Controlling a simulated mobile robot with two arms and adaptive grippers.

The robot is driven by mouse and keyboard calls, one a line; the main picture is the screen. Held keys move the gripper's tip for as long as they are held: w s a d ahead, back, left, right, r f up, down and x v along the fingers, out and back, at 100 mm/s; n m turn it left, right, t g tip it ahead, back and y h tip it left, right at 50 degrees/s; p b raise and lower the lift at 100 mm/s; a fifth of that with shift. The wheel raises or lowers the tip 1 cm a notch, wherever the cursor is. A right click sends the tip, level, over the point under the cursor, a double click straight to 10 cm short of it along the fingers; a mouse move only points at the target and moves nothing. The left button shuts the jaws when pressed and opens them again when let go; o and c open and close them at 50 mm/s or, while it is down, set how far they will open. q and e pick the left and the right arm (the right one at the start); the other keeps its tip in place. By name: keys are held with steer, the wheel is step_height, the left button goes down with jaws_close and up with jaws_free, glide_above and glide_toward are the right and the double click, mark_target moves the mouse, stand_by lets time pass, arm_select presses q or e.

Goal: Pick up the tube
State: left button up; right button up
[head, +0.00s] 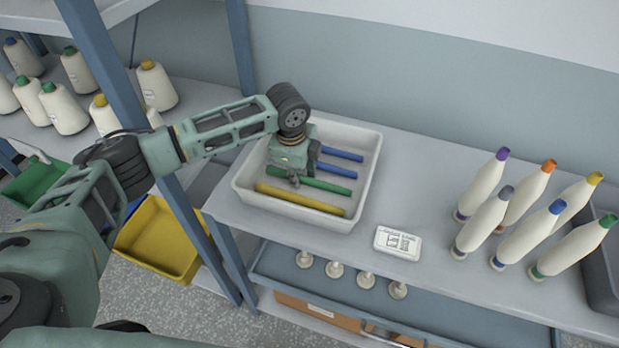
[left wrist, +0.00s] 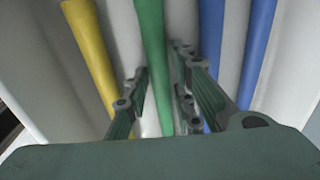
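A white tray (head: 240,188) on the table holds a yellow tube (head: 300,199), a green tube (head: 325,186) and two blue tubes (head: 337,169) (head: 341,153), lying side by side. In the left wrist view, my left gripper's fingers (left wrist: 160,68) stand apart, one on each side of the green tube (left wrist: 151,40). The yellow tube (left wrist: 88,45) is left of the fingers and the blue tubes (left wrist: 257,45) are to the right. My right gripper is out of view.
A white labelled box (head: 397,243) lies right of the tray. Several cone bobbins with coloured tips (head: 530,234) stand on the table's right. A blue post (head: 243,45) rises behind the tray's left side. A yellow bin (head: 160,240) is below left.

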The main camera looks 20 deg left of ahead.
arm_select(q)
steer(key=shift+f, duration=0.1)
jaws_close()
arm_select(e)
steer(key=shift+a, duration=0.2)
